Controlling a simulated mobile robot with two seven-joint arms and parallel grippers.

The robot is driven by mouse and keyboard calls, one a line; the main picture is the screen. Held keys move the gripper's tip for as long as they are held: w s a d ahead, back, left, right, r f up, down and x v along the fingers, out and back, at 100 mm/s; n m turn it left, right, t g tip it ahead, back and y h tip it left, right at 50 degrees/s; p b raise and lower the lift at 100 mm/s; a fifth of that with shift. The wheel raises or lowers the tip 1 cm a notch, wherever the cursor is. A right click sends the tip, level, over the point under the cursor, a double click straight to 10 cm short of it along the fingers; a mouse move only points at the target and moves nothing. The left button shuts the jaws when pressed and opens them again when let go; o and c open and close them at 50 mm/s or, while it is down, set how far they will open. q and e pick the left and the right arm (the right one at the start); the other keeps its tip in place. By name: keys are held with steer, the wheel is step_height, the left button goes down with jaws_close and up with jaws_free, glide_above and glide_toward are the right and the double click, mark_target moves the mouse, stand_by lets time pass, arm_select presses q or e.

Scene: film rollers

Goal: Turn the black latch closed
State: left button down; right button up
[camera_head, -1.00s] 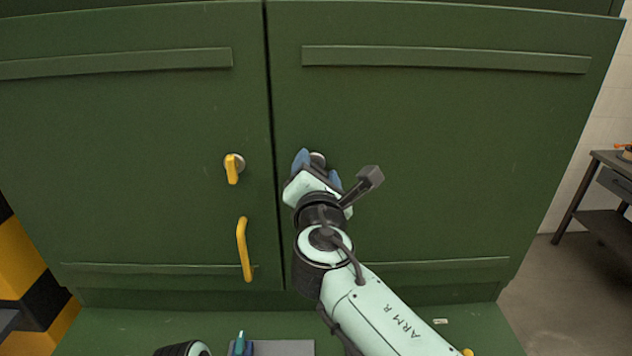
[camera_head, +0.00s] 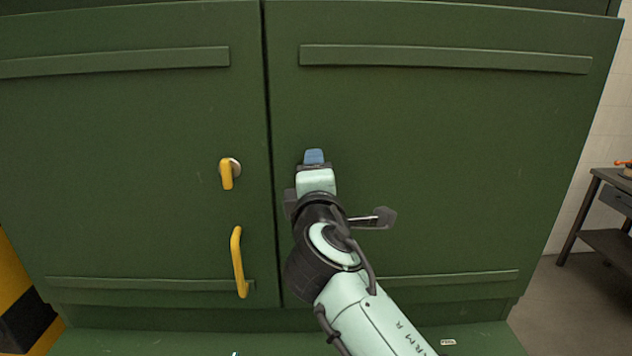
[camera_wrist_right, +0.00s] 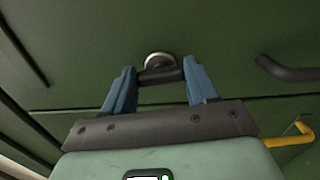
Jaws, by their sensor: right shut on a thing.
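The black latch (camera_wrist_right: 160,76) sits on a round silver base on the green right door. In the right wrist view it lies crosswise between the blue fingers of my right gripper (camera_wrist_right: 160,72), which is shut on it. In the head view my right gripper (camera_head: 314,157) is at the right door, close to the seam, with its fingers nearly edge-on. It hides the latch there. My left gripper is not clearly in view.
The left door (camera_head: 120,120) has a yellow latch (camera_head: 226,174) and a yellow handle (camera_head: 239,262). A black handle (camera_wrist_right: 288,72) shows in the wrist view. A dark table (camera_head: 610,205) stands at the far right. The upper right door face is clear.

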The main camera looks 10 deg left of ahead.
arm_select(q)
steer(key=shift+f, duration=0.15)
arm_select(e)
steer(key=shift+m, duration=0.3)
steer(key=o, duration=1.1)
steer(key=shift+c, duration=0.2)
arm_select(q)
steer(key=f+b, duration=0.1)
steer(key=w+f+b, duration=0.1)
steer(key=b, duration=0.1)
steer(key=f+b, duration=0.1)
steer(key=shift+w+f+t+b, duration=0.3)
steer(key=shift+w+t+b, duration=0.05)
steer(key=shift+t, duration=0.05)
arm_select(e)
steer(key=v, duration=1.3)
steer(key=shift+s, duration=0.2)
arm_select(q)
steer(key=shift+s, duration=0.1)
